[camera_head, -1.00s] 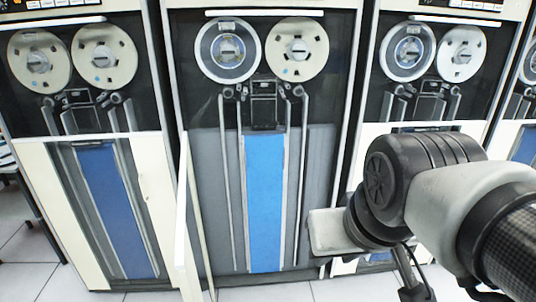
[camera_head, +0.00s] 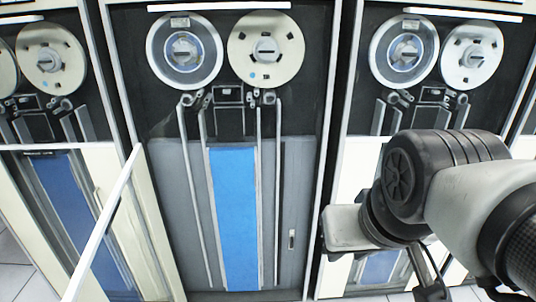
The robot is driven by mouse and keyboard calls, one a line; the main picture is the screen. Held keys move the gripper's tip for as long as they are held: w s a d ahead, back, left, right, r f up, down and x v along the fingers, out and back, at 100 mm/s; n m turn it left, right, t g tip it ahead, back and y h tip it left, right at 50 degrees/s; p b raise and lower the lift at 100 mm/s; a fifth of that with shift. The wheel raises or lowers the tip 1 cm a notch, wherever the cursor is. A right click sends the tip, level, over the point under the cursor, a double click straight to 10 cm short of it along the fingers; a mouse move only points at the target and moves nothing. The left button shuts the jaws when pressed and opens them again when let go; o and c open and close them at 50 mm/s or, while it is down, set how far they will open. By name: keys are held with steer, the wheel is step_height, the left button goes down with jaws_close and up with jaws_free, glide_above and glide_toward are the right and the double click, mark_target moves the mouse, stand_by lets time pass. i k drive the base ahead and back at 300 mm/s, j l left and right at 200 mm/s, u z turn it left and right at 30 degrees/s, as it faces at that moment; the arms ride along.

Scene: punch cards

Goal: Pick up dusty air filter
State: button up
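I cannot make out a dusty air filter in the head view. My arm comes in from the right edge, and its end is in front of the right-hand cabinet. My gripper (camera_head: 428,288) shows only in part, as dark pieces low in the picture below the wrist. Its fingertips are hidden or cut off, so I cannot tell whether it is open or shut. Nothing held is visible.
Tall tape-drive cabinets stand in a row. The middle one (camera_head: 298,190) has two reels above a blue strip (camera_head: 235,215). Its pale door (camera_head: 104,222) stands open at the left, jutting toward me. Light floor tiles (camera_head: 372,298) show at the bottom.

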mark_target(291, 231)
steer(key=i+l, duration=0.3)
steer(key=i, duration=0.15)
steer(key=i+l, duration=0.35)
steer(key=i, duration=0.15)
steer(key=i+l, duration=0.3)
steer(key=i, duration=0.15)
steer(key=j+u, duration=0.05)
